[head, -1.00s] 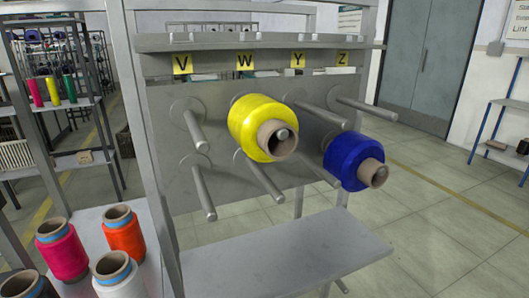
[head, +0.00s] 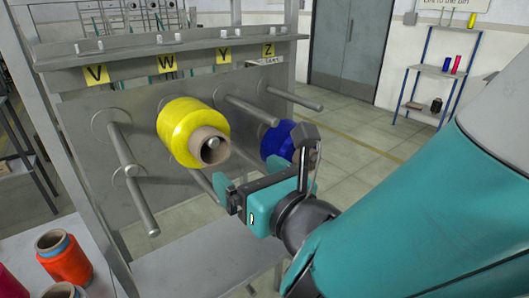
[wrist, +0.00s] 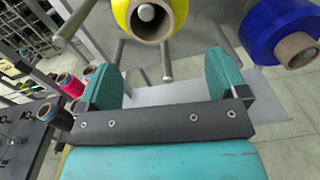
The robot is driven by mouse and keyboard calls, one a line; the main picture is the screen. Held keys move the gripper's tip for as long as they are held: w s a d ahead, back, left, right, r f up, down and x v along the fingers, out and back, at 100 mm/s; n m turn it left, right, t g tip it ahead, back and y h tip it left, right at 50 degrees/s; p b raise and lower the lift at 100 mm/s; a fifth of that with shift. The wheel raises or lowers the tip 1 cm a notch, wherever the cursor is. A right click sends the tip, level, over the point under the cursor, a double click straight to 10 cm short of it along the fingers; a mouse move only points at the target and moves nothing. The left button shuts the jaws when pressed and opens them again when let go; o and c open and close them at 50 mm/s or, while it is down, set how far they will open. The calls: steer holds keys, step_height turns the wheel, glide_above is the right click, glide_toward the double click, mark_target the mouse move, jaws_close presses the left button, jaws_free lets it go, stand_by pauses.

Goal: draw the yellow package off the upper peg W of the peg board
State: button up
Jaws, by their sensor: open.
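The yellow package (head: 182,132) sits on the upper peg under the W label (head: 166,62) of the peg board (head: 85,140). Its brown tube faces outward, with the grey peg end showing inside it. My gripper (head: 256,176) is open and empty, in front of the board, below and to the right of the yellow package in the head view. In the wrist view both teal fingers (wrist: 165,76) stand apart with nothing between them. The yellow package (wrist: 122,12) is at the top there, beyond the fingertips and cut by the picture edge.
A blue package (head: 275,142) hangs to the right, partly hidden behind my gripper; it also shows in the wrist view (wrist: 262,28). Bare pegs stick out, including the upper V peg (head: 121,150). A grey shelf (head: 185,265) lies below. An orange package (head: 65,258) stands lower left.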

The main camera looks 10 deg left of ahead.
steer(key=shift+n+y, duration=0.3)
steer(key=shift+n, duration=0.3)
steer(key=p+x, duration=0.4)
steer(key=p, duration=0.1)
steer(key=p+x, duration=0.2)
steer(key=p, duration=0.1)
steer(key=shift+s+a+r, duration=0.1)
steer(key=shift+a+r, duration=0.25)
steer(key=shift+a, duration=0.3)
steer(key=shift+f+p+x, duration=0.2)
steer(key=shift+p+x, duration=0.6)
steer(key=shift+p, duration=0.45)
steer(key=shift+f+p+x, duration=0.15)
steer(key=shift+p+x, duration=0.6)
steer(key=shift+p, duration=0.45)
steer(key=c, duration=1.4)
steer(key=shift+r, duration=0.15)
steer(key=shift+c, duration=0.2)
